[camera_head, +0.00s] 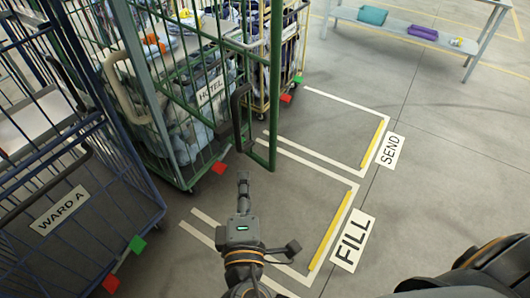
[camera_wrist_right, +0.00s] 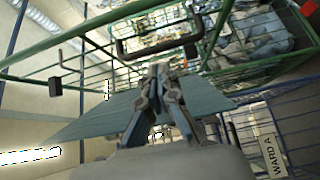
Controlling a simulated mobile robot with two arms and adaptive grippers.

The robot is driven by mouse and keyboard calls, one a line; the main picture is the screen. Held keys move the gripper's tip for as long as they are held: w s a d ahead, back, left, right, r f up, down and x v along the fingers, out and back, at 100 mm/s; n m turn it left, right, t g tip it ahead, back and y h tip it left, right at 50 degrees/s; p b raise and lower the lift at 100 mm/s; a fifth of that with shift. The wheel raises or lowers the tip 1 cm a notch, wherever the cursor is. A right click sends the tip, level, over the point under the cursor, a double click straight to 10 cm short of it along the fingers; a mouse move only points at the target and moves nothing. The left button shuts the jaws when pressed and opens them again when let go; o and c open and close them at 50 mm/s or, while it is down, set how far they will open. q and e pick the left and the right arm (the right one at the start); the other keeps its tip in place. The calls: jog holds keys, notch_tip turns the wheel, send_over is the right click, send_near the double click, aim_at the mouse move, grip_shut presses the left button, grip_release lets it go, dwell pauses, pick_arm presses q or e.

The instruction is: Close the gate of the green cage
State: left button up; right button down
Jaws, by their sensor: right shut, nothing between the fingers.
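The green cage (camera_head: 182,172) with a HOTEL sign stands at the upper left of the head view, with bagged goods inside. Its green gate (camera_head: 274,100) stands open, jutting out from the cage's right side, with a dark handle (camera_head: 237,112) on it. My right gripper (camera_head: 243,180) is shut and empty, in front of the gate and apart from its bars as far as I can see. In the wrist view the shut fingers (camera_wrist_right: 160,72) point towards green bars and a dark handle (camera_wrist_right: 160,50). My left gripper is not in view.
A blue WARD A cage (camera_head: 100,195) stands close on the left. Another cage (camera_head: 290,50) stands behind the gate. The floor to the right is clear, with FILL (camera_head: 353,240) and SEND (camera_head: 390,150) markings.

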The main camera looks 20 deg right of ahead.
send_near(258, 122)
jog(key=w+a, duration=0.2)
jog(key=w, duration=0.1)
jog(key=w+d, duration=0.2)
jog(key=d, duration=0.1)
jog(key=shift+w, duration=0.15)
jog(key=shift+w+d+r, duration=0.1)
jog(key=shift+w+d, duration=0.05)
jog(key=shift+d, duration=0.2)
